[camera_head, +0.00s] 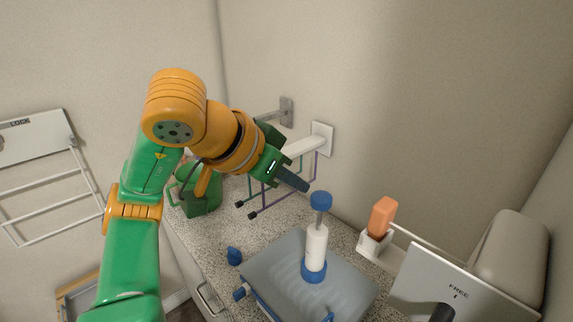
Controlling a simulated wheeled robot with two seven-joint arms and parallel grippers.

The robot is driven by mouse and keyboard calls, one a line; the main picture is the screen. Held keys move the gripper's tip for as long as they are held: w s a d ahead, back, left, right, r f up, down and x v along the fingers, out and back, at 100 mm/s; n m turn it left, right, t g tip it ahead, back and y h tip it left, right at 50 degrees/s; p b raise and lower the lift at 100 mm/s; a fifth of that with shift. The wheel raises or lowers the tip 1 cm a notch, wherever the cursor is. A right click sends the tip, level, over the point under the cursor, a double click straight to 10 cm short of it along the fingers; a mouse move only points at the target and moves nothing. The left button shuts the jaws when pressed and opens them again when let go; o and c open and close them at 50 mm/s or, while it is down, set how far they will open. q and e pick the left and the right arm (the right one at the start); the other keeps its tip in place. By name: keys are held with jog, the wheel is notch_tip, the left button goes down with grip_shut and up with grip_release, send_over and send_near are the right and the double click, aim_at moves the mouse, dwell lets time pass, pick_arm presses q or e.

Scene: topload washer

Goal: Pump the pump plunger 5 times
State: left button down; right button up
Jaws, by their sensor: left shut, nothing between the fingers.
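The pump (316,247) stands upright on a grey-blue lid, with a white body and a blue collar at its foot. Its blue plunger knob (321,200) sits on top of a thin grey rod, which shows above the body. My left gripper (306,187) is shut and empty. Its dark fingertips point down to the right, just above and left of the knob. I cannot tell whether they touch it. My right gripper is not in view.
The grey-blue lid (350,285) lies on a speckled counter (222,238). A green jug (200,196) stands behind my left arm. An orange block (382,214) in a white holder and a panel marked FREE (450,285) are at right.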

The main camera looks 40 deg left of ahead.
pick_arm(q)
jog(key=v, duration=0.3)
jog(key=shift+p, duration=0.3)
dwell(2.1)
